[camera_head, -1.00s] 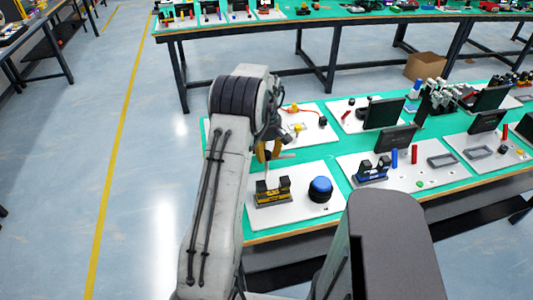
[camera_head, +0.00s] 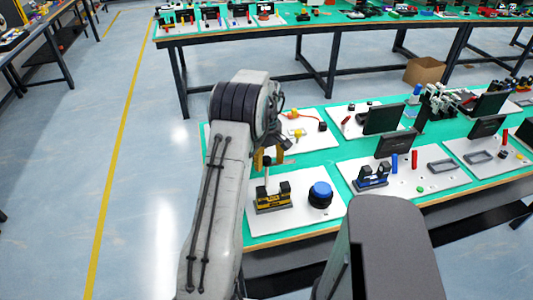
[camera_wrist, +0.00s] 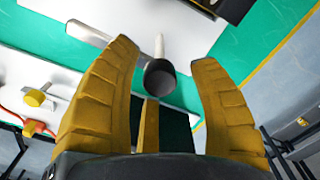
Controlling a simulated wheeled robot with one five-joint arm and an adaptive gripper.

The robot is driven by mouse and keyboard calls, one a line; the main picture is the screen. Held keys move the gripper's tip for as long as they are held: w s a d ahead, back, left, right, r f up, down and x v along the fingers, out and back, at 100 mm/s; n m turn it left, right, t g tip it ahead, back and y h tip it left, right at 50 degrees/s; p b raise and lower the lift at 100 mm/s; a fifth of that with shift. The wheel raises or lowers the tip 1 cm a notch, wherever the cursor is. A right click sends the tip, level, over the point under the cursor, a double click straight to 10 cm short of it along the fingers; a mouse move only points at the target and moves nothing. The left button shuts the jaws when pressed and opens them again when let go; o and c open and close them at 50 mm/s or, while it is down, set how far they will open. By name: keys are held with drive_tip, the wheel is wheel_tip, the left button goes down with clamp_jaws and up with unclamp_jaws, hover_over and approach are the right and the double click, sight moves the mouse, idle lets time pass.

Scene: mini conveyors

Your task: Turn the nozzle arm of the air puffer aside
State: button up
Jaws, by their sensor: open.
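My gripper (camera_wrist: 160,105) is open in the wrist view, with its yellow fingers spread wide. A thin white post with a dark round cap (camera_wrist: 160,78) shows between the fingertips, and neither finger visibly touches it. A flat grey bar (camera_wrist: 88,33) reaches out to the left of the post; its inner end is hidden behind the left finger. I take post and bar for the air puffer and its nozzle arm, but cannot see how they join. In the head view the white post (camera_head: 267,174) stands by a black-and-yellow block (camera_head: 273,198), below my mostly hidden gripper.
A blue dome (camera_head: 320,194) on a black base stands right of the block on the same white panel (camera_head: 290,222). Behind lies a panel with an orange hose (camera_head: 298,115). A dark upright screen (camera_head: 394,142) and small parts occupy the panel to the right.

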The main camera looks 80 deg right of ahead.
wheel_tip(320, 180, up, 12)
idle(0.6)
drive_tip(key=shift+f, duration=0.1)
idle(0.7)
